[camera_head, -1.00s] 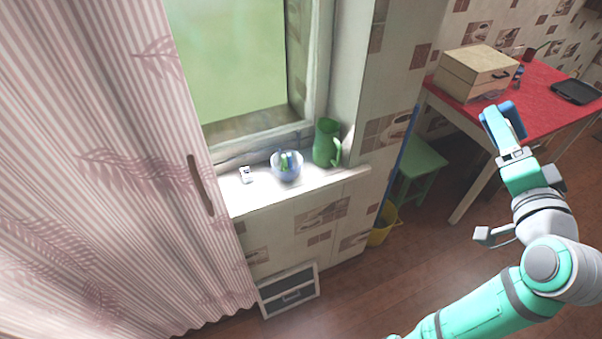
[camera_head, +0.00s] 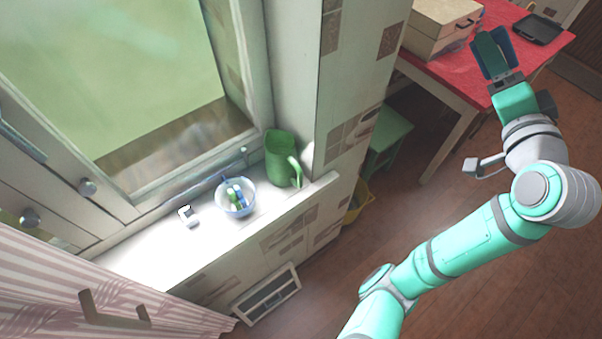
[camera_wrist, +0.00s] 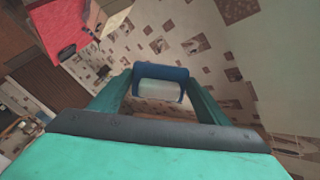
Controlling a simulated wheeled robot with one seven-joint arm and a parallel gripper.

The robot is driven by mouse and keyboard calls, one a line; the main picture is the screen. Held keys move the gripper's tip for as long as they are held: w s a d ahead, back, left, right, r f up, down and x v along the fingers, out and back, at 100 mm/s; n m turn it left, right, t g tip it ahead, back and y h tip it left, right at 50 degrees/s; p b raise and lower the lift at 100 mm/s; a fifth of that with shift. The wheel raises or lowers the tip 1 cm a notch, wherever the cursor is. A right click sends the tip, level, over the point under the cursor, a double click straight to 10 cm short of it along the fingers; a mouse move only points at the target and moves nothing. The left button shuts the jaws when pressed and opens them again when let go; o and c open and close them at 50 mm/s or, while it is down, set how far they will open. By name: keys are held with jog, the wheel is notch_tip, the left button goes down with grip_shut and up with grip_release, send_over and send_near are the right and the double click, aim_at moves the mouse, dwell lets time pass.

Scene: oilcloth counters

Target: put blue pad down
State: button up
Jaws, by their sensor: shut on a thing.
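My gripper (camera_head: 494,55) is at the upper right of the head view, raised in front of the red table. It is shut on the blue pad (camera_wrist: 160,72). In the wrist view the pad sits between the two fingers, with a blue rim around a pale middle part. In the head view only a dark blue edge of the pad (camera_head: 510,47) shows beside the fingers. The pad is held in the air and touches no surface that I can make out.
The white windowsill (camera_head: 165,245) holds a small white item (camera_head: 188,216), a bowl (camera_head: 238,210) with coloured things inside and a green pitcher (camera_head: 281,158). The red table (camera_head: 468,68) bears a wooden box (camera_head: 436,32) and a dark tray (camera_head: 540,28). A green stool (camera_head: 388,130) stands beside it.

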jog(key=s+a+r+n+g+y, duration=0.15)
jog(key=a+r+n+y, duration=0.5)
jog(key=a+r, duration=1.05)
jog(key=s+a+r+n+g+y, duration=0.1)
jog(key=s+a+n+g+y, duration=0.15)
jog(key=a, duration=0.55)
jog(key=s+a+r+n+g+y, duration=0.15)
jog(key=a+y, duration=0.25)
jog(key=a, duration=0.4)
jog(key=a+f+n+g, duration=0.3)
jog(key=a+f+g, duration=0.1)
jog(key=a, duration=0.4)
jog(key=a+f+n+g, duration=0.3)
jog(key=a+g, duration=0.2)
jog(key=a, duration=0.4)
jog(key=n+g+h, duration=0.3)
jog(key=n+h, duration=0.3)
jog(key=h, duration=0.4)
send_over(198, 250)
notch_tip(198, 250, down, 37)
jog(key=shift+m, duration=0.25)
notch_tip(198, 250, down, 10)
jog(key=shift+r, duration=0.2)
